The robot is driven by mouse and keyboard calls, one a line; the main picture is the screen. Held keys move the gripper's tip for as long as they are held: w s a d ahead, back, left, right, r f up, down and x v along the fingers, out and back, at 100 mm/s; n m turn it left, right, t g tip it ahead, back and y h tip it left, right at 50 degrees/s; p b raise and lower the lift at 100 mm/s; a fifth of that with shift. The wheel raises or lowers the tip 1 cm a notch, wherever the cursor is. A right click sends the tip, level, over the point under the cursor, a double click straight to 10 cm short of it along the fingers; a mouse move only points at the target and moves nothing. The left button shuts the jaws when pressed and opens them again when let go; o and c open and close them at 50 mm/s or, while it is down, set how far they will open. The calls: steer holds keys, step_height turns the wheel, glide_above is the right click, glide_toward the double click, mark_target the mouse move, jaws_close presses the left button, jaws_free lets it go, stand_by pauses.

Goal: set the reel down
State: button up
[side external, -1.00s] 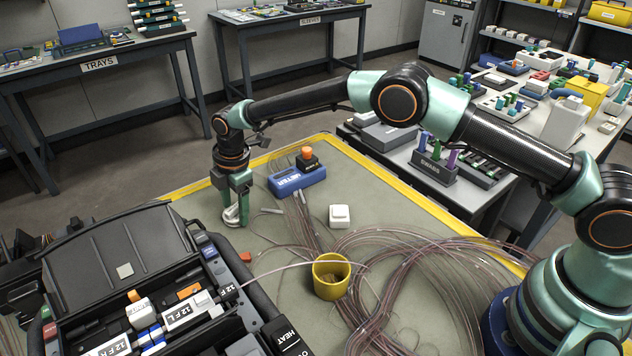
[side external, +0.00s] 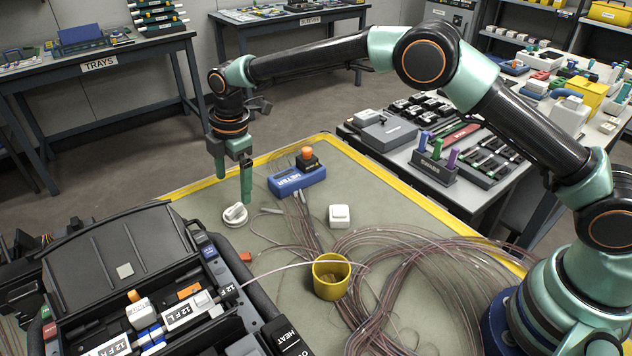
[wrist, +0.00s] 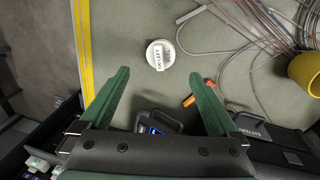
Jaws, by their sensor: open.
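The reel (side external: 235,215) is a small white round piece with a raised bar across it. It lies on the grey-green mat (side external: 290,226), to the left of the blue meter. In the wrist view the reel (wrist: 160,54) shows dark lettering on its bar and sits beyond the fingertips, apart from them. My gripper (side external: 233,190) is above the reel with its green fingers pointing down. In the wrist view my gripper (wrist: 163,78) is open, with nothing between its fingers.
A white block (side external: 339,216) and a yellow cup (side external: 331,276) are to the right among loose fibres (side external: 400,245). The open black splicer case (side external: 125,255) is close on the left.

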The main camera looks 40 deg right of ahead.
steer(key=s+d+r+m+t, duration=0.1)
steer(key=s+d+r+m, duration=0.4)
steer(key=d+r, duration=0.3)
steer(key=s+d+r+m+t, duration=0.1)
steer(key=s+d+r+m, duration=0.5)
steer(key=r, duration=0.4)
steer(key=s+d+f+m+t, duration=0.2)
steer(key=s+d+m, duration=0.6)
steer(key=s, duration=0.6)
steer(key=shift+s+d+m+h, duration=0.3)
steer(key=shift+d, duration=0.9)
